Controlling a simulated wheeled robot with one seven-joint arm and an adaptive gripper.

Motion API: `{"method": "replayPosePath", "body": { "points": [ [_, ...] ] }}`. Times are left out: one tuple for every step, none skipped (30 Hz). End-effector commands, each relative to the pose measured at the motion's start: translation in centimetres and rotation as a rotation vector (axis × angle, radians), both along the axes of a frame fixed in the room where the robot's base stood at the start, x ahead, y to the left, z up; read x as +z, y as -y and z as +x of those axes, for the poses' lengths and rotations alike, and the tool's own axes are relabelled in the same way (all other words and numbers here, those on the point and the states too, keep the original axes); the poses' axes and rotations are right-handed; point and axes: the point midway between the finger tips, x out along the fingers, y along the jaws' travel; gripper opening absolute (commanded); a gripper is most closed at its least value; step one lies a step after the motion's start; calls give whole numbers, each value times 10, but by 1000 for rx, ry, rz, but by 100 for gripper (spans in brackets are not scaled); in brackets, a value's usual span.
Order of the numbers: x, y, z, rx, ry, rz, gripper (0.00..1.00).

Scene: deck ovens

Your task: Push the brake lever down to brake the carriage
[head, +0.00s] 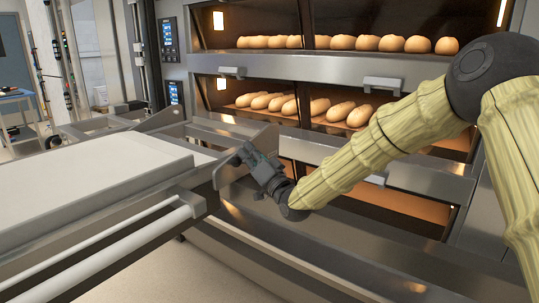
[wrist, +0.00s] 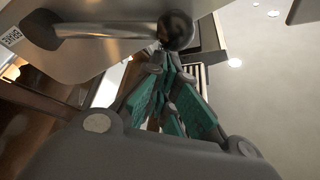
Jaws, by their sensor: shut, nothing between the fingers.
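The brake lever (wrist: 110,30) shows in the wrist view as a grey bar ending in a dark round knob (wrist: 175,30). It sits on a metal plate with a label reading BRAKE (wrist: 12,36). My gripper (wrist: 165,58) is shut and empty, its green-padded fingers pointing at the knob. The fingertips are right by the knob's underside in the picture; I cannot tell whether they touch. The lever is not clearly visible there.
Deck ovens with loaves on an upper deck (head: 350,43) and a lower deck (head: 330,108) stand behind my arm. A pale tubular rail (head: 120,245) runs along the carriage's near side. Bare floor (head: 190,275) shows below.

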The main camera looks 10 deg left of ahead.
Motion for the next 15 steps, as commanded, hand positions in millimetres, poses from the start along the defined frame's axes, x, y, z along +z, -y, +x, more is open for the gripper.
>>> {"method": "replayPosePath", "body": {
  "points": [
    [-5, -5, -2, 5, 16, -8, 0],
    [-6, -7, -3, 7, 25, -12, 0],
    [-6, -10, -4, 10, 37, -18, 0],
    [-7, -11, -5, 12, 44, -21, 0],
    [-7, -13, -6, 13, 51, -24, 0],
    [-8, -14, -7, 15, 59, -27, 0],
    [-8, -15, -7, 15, 63, -29, 0],
    [-8, -16, -8, 16, 66, -31, 0],
    [-8, -17, -8, 17, 70, -32, 0],
    [-9, -17, -9, 17, 71, -34, 0],
    [-9, -17, -9, 18, 73, -34, 0],
    [-9, -18, -9, 18, 74, -34, 0],
    [-9, -18, -9, 18, 74, -36, 0],
    [-9, -18, -9, 18, 74, -36, 0],
    [-9, -18, -9, 18, 74, -36, 0]
  ]
}}
